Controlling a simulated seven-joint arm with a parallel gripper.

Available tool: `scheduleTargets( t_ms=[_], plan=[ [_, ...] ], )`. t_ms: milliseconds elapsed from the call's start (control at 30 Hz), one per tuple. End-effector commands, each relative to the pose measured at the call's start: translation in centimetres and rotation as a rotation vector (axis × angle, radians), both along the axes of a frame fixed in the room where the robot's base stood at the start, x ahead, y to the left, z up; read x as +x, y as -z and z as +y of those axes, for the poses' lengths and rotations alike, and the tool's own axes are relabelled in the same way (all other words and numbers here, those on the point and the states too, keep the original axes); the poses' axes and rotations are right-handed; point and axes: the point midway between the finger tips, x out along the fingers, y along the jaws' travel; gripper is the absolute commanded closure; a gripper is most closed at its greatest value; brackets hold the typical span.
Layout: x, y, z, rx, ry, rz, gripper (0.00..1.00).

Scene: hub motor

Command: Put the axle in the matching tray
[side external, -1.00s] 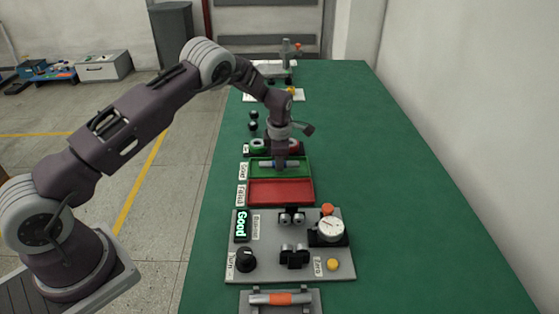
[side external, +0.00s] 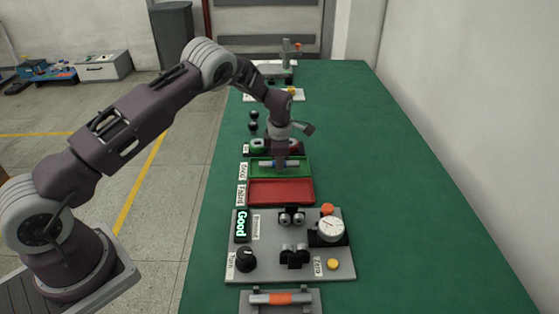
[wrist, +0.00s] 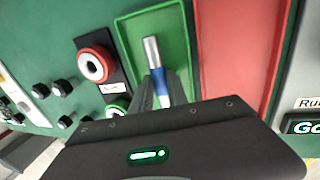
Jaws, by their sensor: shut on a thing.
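The axle (wrist: 151,52) is a bar with silver ends and a blue middle. My gripper (side external: 280,164) points down and is shut on its blue part. In the wrist view a grey finger lies beside the axle, and the dark gripper body covers its lower end. The axle is over the green tray (side external: 301,174), labelled "Good", lying crosswise within its rim in the side view. Whether it touches the tray floor I cannot tell. The red tray (side external: 281,192), labelled "Failed", is beside it and empty. The display (side external: 241,226) reads "Good" in lit green.
A grey test fixture (side external: 283,262) with a dial gauge (side external: 330,230), knob (side external: 246,259) and rollers stands in front of the red tray. An axle with an orange middle (side external: 281,298) rests on a stand nearest the camera. The table's right side is clear.

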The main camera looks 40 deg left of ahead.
Motion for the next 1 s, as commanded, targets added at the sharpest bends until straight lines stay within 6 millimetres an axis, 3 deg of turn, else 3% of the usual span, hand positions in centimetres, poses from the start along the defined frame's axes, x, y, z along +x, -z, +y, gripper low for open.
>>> scheduleTargets(
  t_ms=[900, 933, 1000],
  plan=[
    [0.06, 0.73, 0.0, 0.0, 0.0, -0.001, 1.0],
    [0.05, 0.73, 0.01, 0.0, 0.0, -0.001, 0.77],
    [0.04, 0.73, 0.0, 0.0, 0.0, -0.001, 0.63]
  ],
)
